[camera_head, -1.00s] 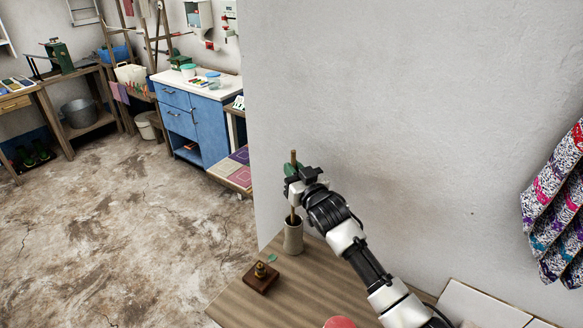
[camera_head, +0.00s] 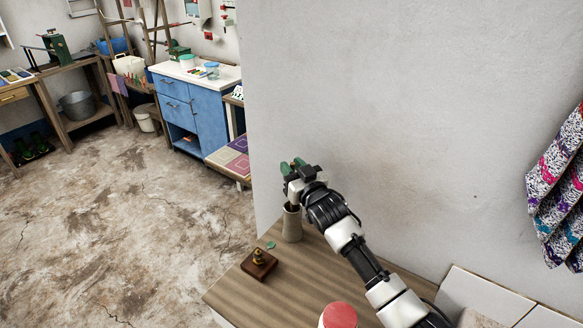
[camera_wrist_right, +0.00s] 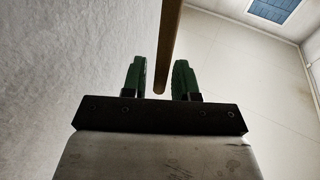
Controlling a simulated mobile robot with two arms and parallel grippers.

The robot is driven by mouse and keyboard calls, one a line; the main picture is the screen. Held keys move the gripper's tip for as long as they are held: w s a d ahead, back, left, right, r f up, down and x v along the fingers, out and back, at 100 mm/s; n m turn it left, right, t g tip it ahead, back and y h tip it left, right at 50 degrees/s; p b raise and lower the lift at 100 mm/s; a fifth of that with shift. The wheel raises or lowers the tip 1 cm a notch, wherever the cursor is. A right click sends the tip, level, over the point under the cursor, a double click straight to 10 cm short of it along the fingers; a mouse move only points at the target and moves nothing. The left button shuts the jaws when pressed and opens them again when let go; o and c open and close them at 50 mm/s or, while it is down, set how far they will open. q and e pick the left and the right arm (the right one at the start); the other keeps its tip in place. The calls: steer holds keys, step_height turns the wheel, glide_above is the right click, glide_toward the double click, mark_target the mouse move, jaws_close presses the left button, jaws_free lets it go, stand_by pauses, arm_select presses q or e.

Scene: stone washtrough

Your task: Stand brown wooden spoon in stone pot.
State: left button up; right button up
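The stone pot (camera_head: 292,228), a narrow grey-beige cylinder, stands upright on the wooden table near the wall. My right gripper (camera_head: 291,166) is just above its mouth, with two green fingers spread apart. In the right wrist view, the brown wooden spoon (camera_wrist_right: 168,40) shows as a plain stick whose end lies between the open fingers (camera_wrist_right: 160,80), with a gap on each side. My left gripper is not in view.
A small dark wooden block with a brass knob (camera_head: 258,264) and a green chip (camera_head: 271,245) lie left of the pot. A red-topped container (camera_head: 338,316) stands at the front. The wall (camera_head: 400,120) is close behind. Patterned cloth (camera_head: 560,200) hangs at right.

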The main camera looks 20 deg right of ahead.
steer(key=shift+o, duration=0.8)
steer(key=b+v, duration=0.2)
steer(key=v, duration=0.8)
steer(key=shift+s, duration=0.35)
